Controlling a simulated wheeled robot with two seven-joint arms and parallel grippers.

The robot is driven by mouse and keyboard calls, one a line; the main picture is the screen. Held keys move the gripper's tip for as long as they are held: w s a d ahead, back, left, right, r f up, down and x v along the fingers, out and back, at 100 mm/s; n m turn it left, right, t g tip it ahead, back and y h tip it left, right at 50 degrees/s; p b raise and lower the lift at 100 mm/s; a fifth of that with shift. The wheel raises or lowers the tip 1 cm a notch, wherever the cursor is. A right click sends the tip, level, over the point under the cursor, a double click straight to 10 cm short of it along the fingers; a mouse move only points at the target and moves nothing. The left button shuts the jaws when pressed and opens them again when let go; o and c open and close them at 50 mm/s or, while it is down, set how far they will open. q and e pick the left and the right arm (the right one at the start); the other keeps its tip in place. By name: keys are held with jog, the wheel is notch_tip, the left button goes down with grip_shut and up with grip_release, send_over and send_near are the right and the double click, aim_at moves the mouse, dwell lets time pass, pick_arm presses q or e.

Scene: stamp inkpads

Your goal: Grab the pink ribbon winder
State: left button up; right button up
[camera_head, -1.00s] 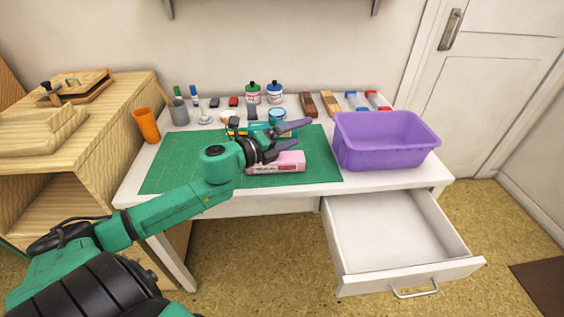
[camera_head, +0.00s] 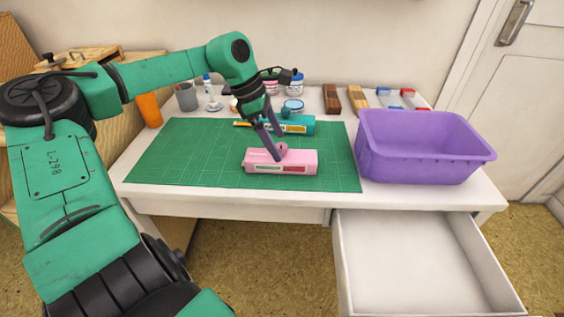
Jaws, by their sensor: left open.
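The pink ribbon winder (camera_head: 297,163) is a box-like block with a pale label on its front. It lies on the green cutting mat (camera_head: 185,165) near the mat's front right. My left gripper (camera_head: 280,148) points down at it from above and behind. Its fingers are open, and the tips appear to be at the winder's top, left of its middle. I cannot tell whether they touch it. A teal winder (camera_head: 298,125) of similar shape lies behind the pink one, partly hidden by my gripper. My right gripper is not in view.
A purple bin (camera_head: 425,150) stands at the table's right. An open white drawer (camera_head: 420,260) juts out below. An orange cup (camera_head: 149,109), a grey cup (camera_head: 186,96), jars and blocks line the back. The mat's left half is clear.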

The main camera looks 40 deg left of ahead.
pick_arm(q)
jog(key=x, duration=0.4)
jog(key=shift+s+a+f, duration=0.15)
jog(key=shift+a+f, duration=0.05)
jog(key=shift+f, duration=0.25)
jog(key=shift+d+f, duration=0.1)
jog(key=shift+f, duration=0.15)
jog(key=shift+r, duration=0.1)
jog(key=c, duration=1.5)
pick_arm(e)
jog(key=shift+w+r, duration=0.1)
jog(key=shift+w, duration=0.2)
